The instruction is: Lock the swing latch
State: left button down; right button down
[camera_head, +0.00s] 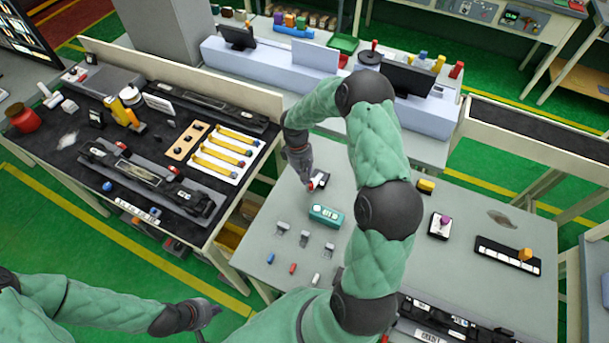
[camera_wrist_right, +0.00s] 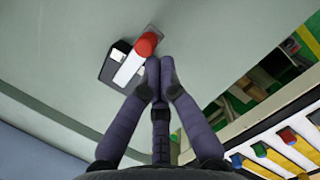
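The swing latch (camera_head: 319,180) is a small dark base with a white lever and a red tip, on the grey table. In the right wrist view the white lever (camera_wrist_right: 128,68) lies slantwise across the black base (camera_wrist_right: 116,62), its red tip (camera_wrist_right: 147,43) beyond the base's edge. My right gripper (camera_head: 305,182) reaches down beside the latch. Its fingertips (camera_wrist_right: 160,66) are together and empty, just beside the red tip; whether they touch it I cannot tell. My left gripper (camera_head: 206,309) is low at the left, away from the latch; its finger opening is unclear.
A teal box (camera_head: 326,215) stands close to the latch, with several small grey clips (camera_head: 304,238) in front. A purple-knobbed device (camera_head: 440,224) and a black strip (camera_head: 508,256) lie to the right. My right arm hides part of the table.

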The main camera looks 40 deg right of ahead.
jog(key=shift+r, duration=0.1)
dwell(0.6)
jog(key=v, duration=1.1)
jog(key=shift+r, duration=0.4)
jog(key=shift+a+f, duration=0.1)
